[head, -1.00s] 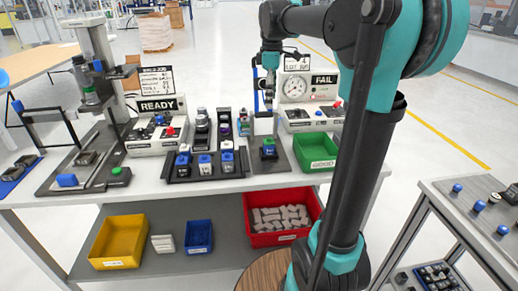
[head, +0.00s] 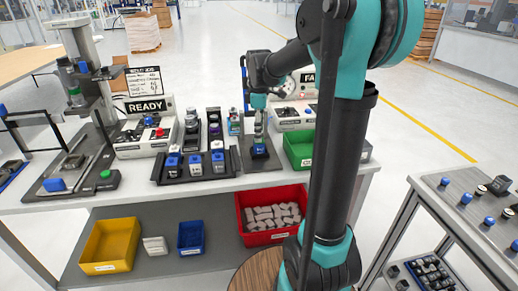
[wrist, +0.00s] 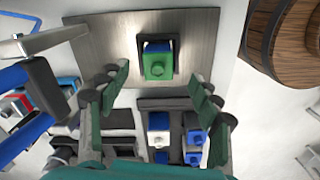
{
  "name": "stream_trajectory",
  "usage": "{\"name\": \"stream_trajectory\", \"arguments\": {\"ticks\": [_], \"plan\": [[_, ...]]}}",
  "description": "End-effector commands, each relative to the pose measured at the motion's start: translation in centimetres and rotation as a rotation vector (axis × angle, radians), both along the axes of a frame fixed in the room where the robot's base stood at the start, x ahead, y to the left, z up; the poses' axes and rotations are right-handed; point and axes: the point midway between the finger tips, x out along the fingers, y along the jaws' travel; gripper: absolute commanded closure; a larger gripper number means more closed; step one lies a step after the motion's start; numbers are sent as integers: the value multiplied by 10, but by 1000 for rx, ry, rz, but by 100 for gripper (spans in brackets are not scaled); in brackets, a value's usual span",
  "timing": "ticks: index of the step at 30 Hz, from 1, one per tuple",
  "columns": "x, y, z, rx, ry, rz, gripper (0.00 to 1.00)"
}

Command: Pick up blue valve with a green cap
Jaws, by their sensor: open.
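The blue valve with a green cap (wrist: 158,64) sits in a dark holder on a grey metal plate (wrist: 98,38) in the wrist view. In the head view the valve (head: 260,151) shows mostly blue below my arm's end. My gripper (wrist: 160,80) is open and empty, with its green-padded fingers apart to either side of the valve's line. In the head view my gripper (head: 259,128) hangs just above the valve. I cannot tell the exact gap between them.
A dark rack with several blue-topped valves (head: 195,160) stands left of the plate. A green bin (head: 298,147) is close on the right, and a gauge box marked FAIL (head: 292,112) stands behind. A READY box (head: 147,136) is farther left.

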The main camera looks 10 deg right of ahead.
Motion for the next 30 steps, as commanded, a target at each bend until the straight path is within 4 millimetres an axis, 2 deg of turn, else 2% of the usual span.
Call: {"name": "stream_trajectory", "arguments": {"ticks": [6,9,17,20,30], "plan": [[3,0,-32,0,0,0,36],[3,1,-40,0,0,0,36],[2,0,-43,0,0,0,36],[2,0,-43,0,0,0,46],[2,0,-43,0,0,0,88]]}}
